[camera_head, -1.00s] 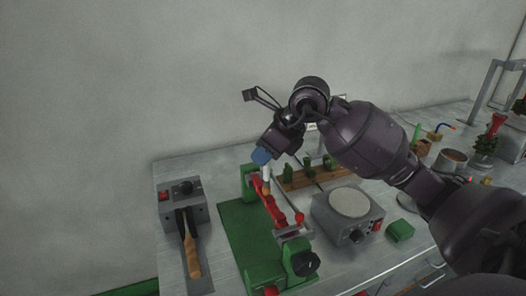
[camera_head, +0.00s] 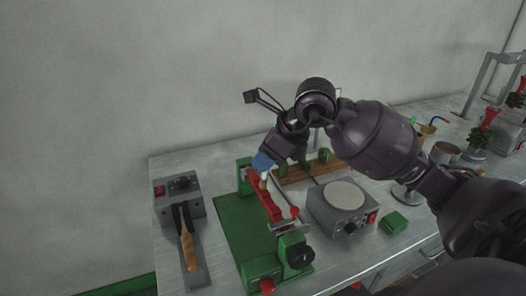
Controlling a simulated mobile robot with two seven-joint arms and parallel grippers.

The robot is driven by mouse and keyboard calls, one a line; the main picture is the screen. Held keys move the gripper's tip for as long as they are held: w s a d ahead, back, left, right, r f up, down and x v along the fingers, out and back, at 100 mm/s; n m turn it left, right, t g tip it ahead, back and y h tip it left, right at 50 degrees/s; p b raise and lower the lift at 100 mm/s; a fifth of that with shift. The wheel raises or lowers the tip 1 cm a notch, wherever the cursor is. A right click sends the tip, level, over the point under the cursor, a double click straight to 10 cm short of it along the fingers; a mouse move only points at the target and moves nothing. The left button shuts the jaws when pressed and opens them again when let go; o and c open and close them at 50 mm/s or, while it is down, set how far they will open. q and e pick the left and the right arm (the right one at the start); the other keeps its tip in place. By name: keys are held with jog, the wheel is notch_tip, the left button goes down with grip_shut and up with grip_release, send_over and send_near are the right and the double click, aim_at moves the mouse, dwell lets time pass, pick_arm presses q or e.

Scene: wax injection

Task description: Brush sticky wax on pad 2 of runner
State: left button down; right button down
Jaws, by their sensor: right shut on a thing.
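The red runner (camera_head: 266,200) lies clamped lengthwise in the green fixture (camera_head: 234,232), with pads along it too small to tell apart. My right gripper (camera_head: 263,167) has blue fingertips and is above the far end of the runner. It is shut on a thin pale tool, likely the brush (camera_head: 263,181), which points down at the runner. I cannot tell whether its tip touches the runner. The gripper and wrist hide part of the area behind. My left gripper is not in view.
A grey box with a wooden-handled tool (camera_head: 188,250) stands left of the fixture. Right of it is a grey hot plate unit (camera_head: 345,203) with a round pale top, then a small green block (camera_head: 393,222). A wooden rack (camera_head: 295,176) with green pieces is behind. Cups and red-green wax trees stand far right.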

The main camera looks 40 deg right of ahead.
jog(key=shift+s+a+f, duration=0.15)
jog(key=shift+s, duration=0.05)
jog(key=shift+w+b, duration=0.4)
jog(key=shift+w, duration=0.3)
jog(key=w, duration=0.1)
jog(key=w+d, duration=0.1)
jog(key=shift+w+r+b, duration=0.3)
jog(key=shift+r, duration=0.1)
notch_tip(320, 180, up, 6)
jog(key=p, duration=0.2)
jog(key=shift+p, duration=0.4)
